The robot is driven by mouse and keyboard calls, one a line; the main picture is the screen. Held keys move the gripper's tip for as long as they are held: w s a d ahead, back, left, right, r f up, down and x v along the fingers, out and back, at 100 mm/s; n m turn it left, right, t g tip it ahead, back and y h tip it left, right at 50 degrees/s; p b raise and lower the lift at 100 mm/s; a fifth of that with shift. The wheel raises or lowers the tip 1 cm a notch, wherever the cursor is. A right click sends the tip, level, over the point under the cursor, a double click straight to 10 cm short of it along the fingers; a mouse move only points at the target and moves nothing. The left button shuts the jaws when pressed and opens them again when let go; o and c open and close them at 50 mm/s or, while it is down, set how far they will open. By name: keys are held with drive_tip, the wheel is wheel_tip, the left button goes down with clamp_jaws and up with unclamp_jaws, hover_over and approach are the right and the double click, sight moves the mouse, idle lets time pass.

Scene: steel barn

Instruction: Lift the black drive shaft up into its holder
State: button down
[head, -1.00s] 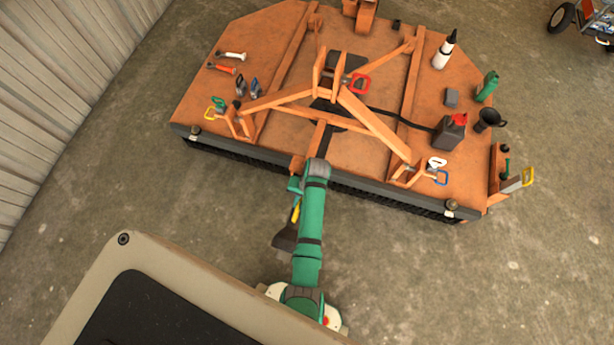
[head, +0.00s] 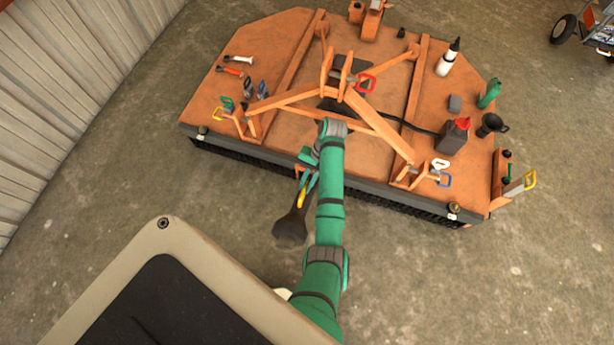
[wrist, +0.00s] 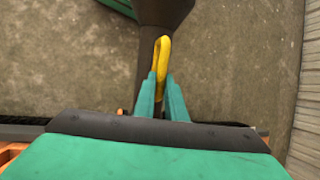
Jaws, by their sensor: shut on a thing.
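The black drive shaft (head: 291,226) hangs out from the front of the orange mower deck (head: 285,110), its wide dark end toward me above the concrete. It also shows in the wrist view (wrist: 150,50), running away beyond the fingers. My gripper (head: 306,187) is in front of the deck's front edge, at the shaft. In the wrist view its green fingers (wrist: 161,82) are shut on a yellow loop handle (wrist: 163,55) at the shaft. My arm covers part of the deck's front middle. I cannot make out the holder clearly; the shaft's deck end is partly hidden.
Orange hitch bars rise mid-deck. A corrugated wall (head: 60,90) is at left.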

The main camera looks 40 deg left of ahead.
drive_tip(key=shift+w+a, duration=0.1)
drive_tip(key=shift+w, duration=0.05)
drive_tip(key=c, duration=1.8)
unclamp_jaws()
drive_tip(key=shift+w, duration=0.1)
drive_tip(key=shift+a+r, duration=0.1)
drive_tip(key=shift+r, duration=0.25)
drive_tip(key=shift+w+d+r, duration=0.2)
drive_tip(key=shift+w+r, duration=0.15)
drive_tip(key=shift+r, duration=0.15)
drive_tip(key=shift+w+d+r, duration=0.15)
drive_tip(key=shift+r, duration=0.25)
drive_tip(key=v, duration=0.8)
drive_tip(key=shift+a, duration=0.2)
